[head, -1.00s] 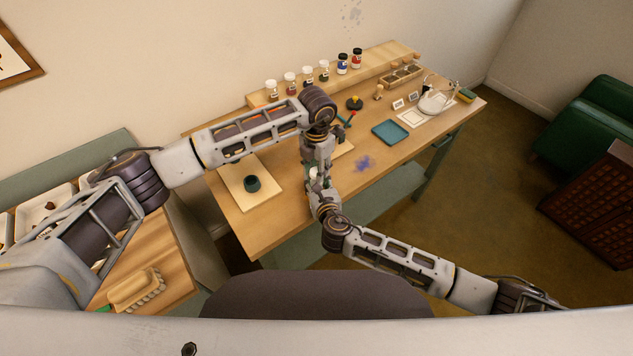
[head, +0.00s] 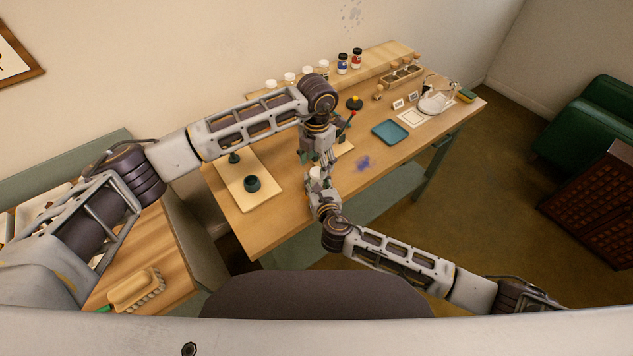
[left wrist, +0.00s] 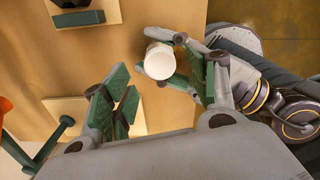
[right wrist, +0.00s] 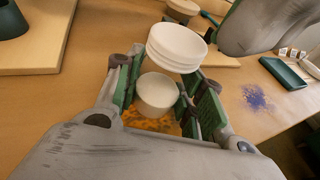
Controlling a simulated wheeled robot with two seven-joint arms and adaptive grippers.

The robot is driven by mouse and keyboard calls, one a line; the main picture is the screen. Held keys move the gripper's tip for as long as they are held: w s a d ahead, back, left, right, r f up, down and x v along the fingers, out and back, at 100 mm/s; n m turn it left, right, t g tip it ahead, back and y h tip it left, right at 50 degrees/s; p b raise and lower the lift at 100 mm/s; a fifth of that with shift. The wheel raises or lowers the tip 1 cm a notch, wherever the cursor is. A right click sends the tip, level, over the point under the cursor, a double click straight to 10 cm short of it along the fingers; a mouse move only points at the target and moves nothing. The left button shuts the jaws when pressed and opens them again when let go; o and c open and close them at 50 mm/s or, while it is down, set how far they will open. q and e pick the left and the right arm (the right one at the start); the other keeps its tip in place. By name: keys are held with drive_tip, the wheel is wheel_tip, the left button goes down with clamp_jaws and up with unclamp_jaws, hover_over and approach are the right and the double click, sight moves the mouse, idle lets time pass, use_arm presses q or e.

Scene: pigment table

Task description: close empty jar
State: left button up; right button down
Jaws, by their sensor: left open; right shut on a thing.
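A small jar is held upright in my right gripper (head: 318,186), seen close in the right wrist view (right wrist: 157,115). A white round lid (right wrist: 177,48) sits at its top. The lid also shows from above in the left wrist view (left wrist: 159,60) and as a small white spot in the head view (head: 316,172). Whether it is fully seated is unclear. My left gripper (head: 318,157) is open and empty just above the lid, its fingers apart on either side in the left wrist view.
A dark green mortar (head: 252,184) stands on a pale board at the table's left. A teal tray (head: 391,133) lies right of my grippers, near a blue powder stain (head: 364,163). Several lidded jars line the back shelf, including a blue one (head: 342,64). The front right of the table is free.

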use_arm(q)
wheel_tip(320, 180, up, 9)
idle(0.5)
use_arm(e)
drive_tip(key=c, duration=0.8)
unclamp_jaws()
use_arm(q)
drive_tip(key=shift+f, duration=0.1)
use_arm(e)
drive_tip(key=shift+s, duration=0.1)
drive_tip(key=v, duration=1.2)
drive_tip(key=shift+d, duration=0.1)
